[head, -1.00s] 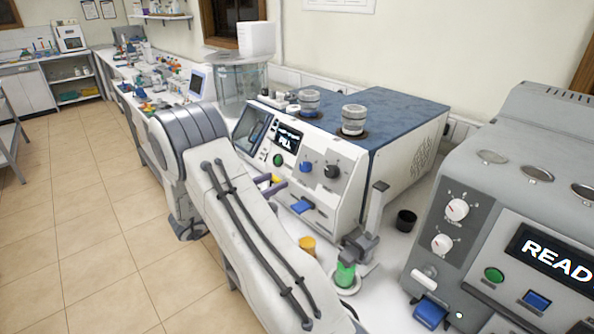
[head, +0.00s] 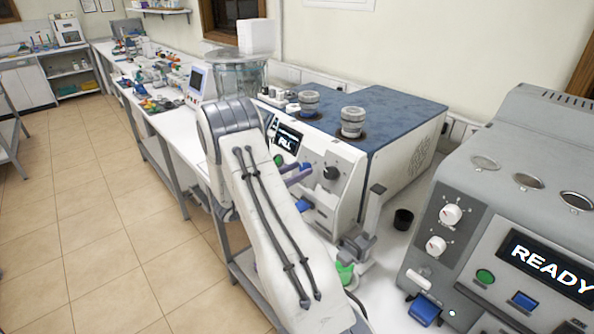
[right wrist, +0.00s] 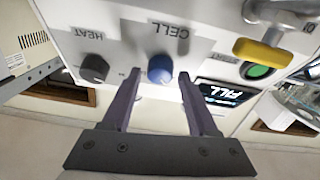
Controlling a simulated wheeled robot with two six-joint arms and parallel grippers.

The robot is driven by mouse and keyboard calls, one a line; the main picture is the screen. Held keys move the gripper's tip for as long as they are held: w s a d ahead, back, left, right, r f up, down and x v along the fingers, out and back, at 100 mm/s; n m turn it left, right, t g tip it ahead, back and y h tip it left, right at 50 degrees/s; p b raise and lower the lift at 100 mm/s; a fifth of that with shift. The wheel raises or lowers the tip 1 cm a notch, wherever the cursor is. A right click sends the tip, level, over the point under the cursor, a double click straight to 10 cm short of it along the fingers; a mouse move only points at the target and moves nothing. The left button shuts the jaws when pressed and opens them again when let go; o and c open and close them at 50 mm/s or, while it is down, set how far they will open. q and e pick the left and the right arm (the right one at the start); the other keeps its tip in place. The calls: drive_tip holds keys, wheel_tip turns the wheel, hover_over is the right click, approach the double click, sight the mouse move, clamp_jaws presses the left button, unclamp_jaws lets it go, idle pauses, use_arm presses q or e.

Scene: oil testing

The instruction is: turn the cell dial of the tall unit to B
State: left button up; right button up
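The blue CELL dial (right wrist: 160,69) is on the front panel of the white unit (head: 345,160) with a blue top, whose screen reads FILL (right wrist: 228,94). My right gripper (right wrist: 158,76) is open, its two purple fingertips to either side of the dial with small gaps showing. In the head view, the right gripper (head: 299,174) is at the panel, just left of the black HEAT dial (head: 331,173), partly hidden by my arm. The CELL dial's pointer and setting marks cannot be read. My left gripper is not in view.
A yellow-tipped lever (right wrist: 260,52) and a green button (right wrist: 257,71) are near the dial. A blue handle (head: 303,205) is lower on the panel. A grey unit (head: 480,220) reading READY stands at the right. A black cup (head: 403,219) stands between the units.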

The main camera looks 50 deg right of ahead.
clamp_jaws()
drive_tip(key=shift+w+f+m+g+b, duration=0.15)
drive_tip(key=shift+m+g+b, duration=0.35)
drive_tip(key=shift+m+b, duration=0.6)
drive_tip(key=m+g+y+b, duration=0.1)
drive_tip(key=m+g+b, duration=0.1)
drive_tip(key=m+b, duration=0.1)
drive_tip(key=shift+w+m+b, duration=0.1)
drive_tip(key=shift+m+b, duration=0.3)
drive_tip(key=shift+m, duration=0.3)
drive_tip(key=m+g+y+b, duration=0.1)
drive_tip(key=m+b, duration=0.1)
drive_tip(key=m, duration=0.1)
drive_tip(key=shift+w+d, duration=0.1)
drive_tip(key=m+b, duration=0.1)
drive_tip(key=m, duration=0.1)
drive_tip(key=m+g+y+b, duration=0.1)
drive_tip(key=m+y+b, duration=0.1)
drive_tip(key=m, duration=0.1)
drive_tip(key=shift+r+m+g, duration=0.3)
drive_tip(key=shift+w+d+r+m+y+b, duration=0.1)
drive_tip(key=shift+m+y+b, duration=0.4)
drive_tip(key=shift+m, duration=0.5)
drive_tip(key=shift+r+m+y+b, duration=0.1)
drive_tip(key=shift+m+y+b, duration=0.35)
drive_tip(key=shift+m, duration=0.55)
drive_tip(key=shift+o, duration=1.8)
unclamp_jaws()
